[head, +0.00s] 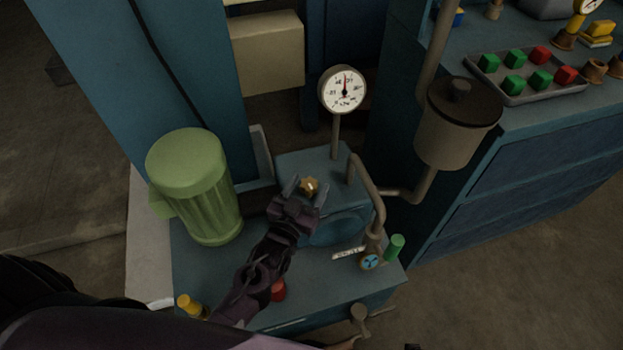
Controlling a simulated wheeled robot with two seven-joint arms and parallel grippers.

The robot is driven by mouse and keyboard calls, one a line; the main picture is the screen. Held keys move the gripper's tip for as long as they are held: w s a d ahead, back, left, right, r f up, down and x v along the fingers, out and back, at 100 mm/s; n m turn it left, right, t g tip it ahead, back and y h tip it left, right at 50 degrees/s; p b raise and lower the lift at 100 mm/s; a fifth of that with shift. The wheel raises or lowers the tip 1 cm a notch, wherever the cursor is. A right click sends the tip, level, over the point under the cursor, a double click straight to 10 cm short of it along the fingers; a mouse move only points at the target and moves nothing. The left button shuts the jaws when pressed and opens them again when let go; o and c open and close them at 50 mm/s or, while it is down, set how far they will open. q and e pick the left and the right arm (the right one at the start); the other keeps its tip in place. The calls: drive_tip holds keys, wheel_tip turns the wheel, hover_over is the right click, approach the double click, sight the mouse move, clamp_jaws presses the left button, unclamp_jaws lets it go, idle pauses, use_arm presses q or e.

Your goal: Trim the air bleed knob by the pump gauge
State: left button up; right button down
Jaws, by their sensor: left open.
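The air bleed knob (309,186) is a small brass-coloured knob on top of the blue pump housing (318,160). The pump gauge (343,90) is a round white dial on a post behind the knob, its needle pointing nearly straight up. My left gripper (305,188) is open, with its fingertips at the knob, one on each side as seen from above. I cannot tell whether the fingers touch it. The gripper hides part of the pump housing. My right gripper is not in view.
A green motor (192,186) stands left of the gripper. A bent pipe (366,185), a blue-faced valve (370,261) and a green handle (395,247) are to the right. A red knob (278,290) lies under my forearm. A grey canister (457,122) hangs at the right.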

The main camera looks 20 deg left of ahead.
sight(305, 193)
use_arm(q)
drive_tip(key=shift+s+a, duration=0.2)
drive_tip(key=shift+s, duration=2.15)
